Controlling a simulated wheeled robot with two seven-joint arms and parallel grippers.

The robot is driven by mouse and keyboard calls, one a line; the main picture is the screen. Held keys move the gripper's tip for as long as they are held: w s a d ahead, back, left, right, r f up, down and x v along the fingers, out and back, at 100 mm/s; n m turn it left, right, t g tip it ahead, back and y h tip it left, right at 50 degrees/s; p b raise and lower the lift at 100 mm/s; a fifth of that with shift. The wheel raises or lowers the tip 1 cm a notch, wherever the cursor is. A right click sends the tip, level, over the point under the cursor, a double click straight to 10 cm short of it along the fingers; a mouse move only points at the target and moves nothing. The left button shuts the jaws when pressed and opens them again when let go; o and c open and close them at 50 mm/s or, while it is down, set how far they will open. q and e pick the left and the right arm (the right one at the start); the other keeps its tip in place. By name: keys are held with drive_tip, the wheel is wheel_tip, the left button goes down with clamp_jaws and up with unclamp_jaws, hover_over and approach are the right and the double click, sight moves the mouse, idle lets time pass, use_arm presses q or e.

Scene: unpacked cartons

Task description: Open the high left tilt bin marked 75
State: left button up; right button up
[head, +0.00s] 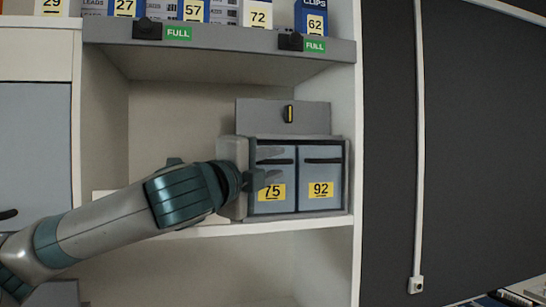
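The bin marked 75 (282,181) is the left of two grey-blue tilt bins in a grey housing (346,185) on a shelf. Its front looks upright and closed, with a dark slot handle near the top. My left gripper (270,166) is in front of its upper left part, with its fingers apart, one above and one below the handle's left end. The lower finger partly covers the left edge of the yellow 75 label. I cannot tell whether the fingers touch the bin. My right gripper is not in view.
The closed bin marked 92 (320,176) is directly to the right. A grey upper shelf (230,66) carries labelled cartons. The white shelf edge (290,225) runs below, and the compartment's left part is mostly clear.

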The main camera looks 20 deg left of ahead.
use_arm(q)
drive_tip(key=shift+w, duration=0.1)
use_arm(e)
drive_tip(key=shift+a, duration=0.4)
use_arm(q)
clamp_jaws()
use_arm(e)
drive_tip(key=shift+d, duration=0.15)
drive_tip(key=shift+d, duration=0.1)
